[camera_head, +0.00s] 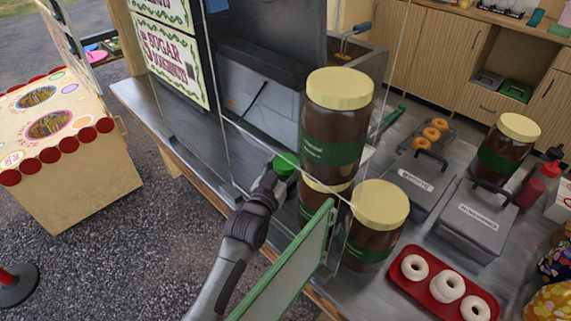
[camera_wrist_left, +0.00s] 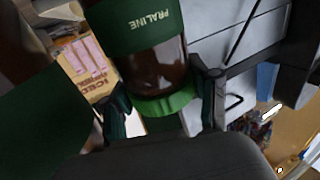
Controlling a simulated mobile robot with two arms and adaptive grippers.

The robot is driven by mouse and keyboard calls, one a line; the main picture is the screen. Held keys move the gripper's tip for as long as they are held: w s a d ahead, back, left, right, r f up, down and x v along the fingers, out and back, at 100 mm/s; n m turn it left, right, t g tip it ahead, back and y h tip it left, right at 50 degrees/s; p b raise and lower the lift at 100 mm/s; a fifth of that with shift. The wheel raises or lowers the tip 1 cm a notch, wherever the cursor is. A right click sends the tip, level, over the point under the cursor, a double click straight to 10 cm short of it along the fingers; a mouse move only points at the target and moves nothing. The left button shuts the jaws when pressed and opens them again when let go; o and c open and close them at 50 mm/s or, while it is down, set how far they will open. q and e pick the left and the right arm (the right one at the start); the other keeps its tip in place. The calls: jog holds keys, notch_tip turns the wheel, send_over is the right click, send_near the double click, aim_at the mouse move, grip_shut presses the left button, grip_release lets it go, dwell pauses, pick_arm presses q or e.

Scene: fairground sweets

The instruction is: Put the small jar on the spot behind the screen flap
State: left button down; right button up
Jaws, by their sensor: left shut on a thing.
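The small jar has a green lid (camera_head: 285,164), brown contents and a green PRALINE label. In the left wrist view the jar (camera_wrist_left: 160,68) sits between the fingers of my left gripper (camera_wrist_left: 165,100), which is shut on it. In the head view my left gripper (camera_head: 272,183) is beside the stacked large jars, and only the jar's green lid shows clearly. A clear screen (camera_head: 222,110) with pale edges stands around this part of the counter. A green-framed panel (camera_head: 290,268), possibly the flap, stands in front, right of my left forearm. I cannot make out the spot. My right gripper is not in view.
Large cream-lidded jars crowd the gripper's right: an upper one (camera_head: 335,125) on a lower one (camera_head: 325,190), and another (camera_head: 375,215) nearer. A red tray (camera_head: 412,285) of doughnuts and grey lidded boxes (camera_head: 475,220) stand further right. A dark machine (camera_head: 265,65) is behind.

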pick_arm(q)
jog(key=c, duration=0.6)
grip_release()
jog(key=shift+f, duration=0.1)
jog(key=shift+o, duration=0.2)
jog(key=shift+s, duration=0.1)
jog(key=v, duration=1.2)
jog(key=shift+b, duration=0.4)
